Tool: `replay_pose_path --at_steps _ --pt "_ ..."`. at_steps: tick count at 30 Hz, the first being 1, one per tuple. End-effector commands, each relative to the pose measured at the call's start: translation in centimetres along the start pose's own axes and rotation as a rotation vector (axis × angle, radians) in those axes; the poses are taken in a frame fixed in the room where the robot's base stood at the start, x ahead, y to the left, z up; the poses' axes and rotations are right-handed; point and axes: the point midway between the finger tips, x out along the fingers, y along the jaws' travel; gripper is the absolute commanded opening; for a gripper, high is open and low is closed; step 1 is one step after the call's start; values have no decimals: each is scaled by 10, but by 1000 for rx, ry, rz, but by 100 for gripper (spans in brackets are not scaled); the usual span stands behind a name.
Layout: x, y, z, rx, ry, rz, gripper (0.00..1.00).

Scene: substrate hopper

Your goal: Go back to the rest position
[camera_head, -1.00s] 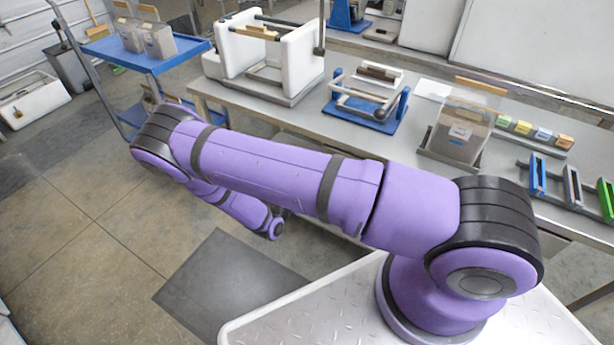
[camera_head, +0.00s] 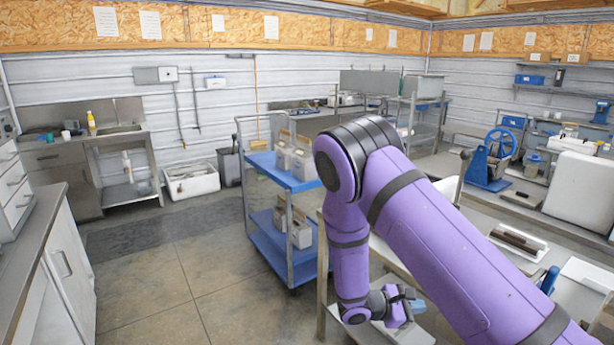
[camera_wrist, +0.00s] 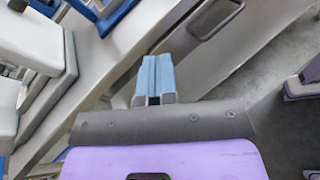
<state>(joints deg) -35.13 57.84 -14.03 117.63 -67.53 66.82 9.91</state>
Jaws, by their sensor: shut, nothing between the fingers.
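My purple arm reaches across the right half of the head view and bends down at its black elbow joint. My gripper (camera_head: 408,297) hangs low at its end, beside the workbench edge. In the wrist view the two blue fingers of my gripper (camera_wrist: 155,62) lie together, shut with nothing between them. The tips appear clear of any object. The arm hides part of the workbench behind it.
The workbench (camera_head: 478,208) carries a blue wheeled device (camera_head: 490,158) and a white block (camera_head: 580,190). A white tub (camera_head: 192,182) sits by the wall. The floor (camera_head: 185,265) at middle left is clear.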

Motion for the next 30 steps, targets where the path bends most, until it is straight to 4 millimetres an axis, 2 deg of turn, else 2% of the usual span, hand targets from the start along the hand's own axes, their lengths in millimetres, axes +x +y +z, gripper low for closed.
replay_pose_path --at_steps 1,13,20,30 --pt "-2 4 16 39 20 -39 0" --pt "-15 11 125 316 179 -335 0" --pt "-23 5 186 476 283 -485 0" --pt "-38 -16 269 713 449 -675 0"
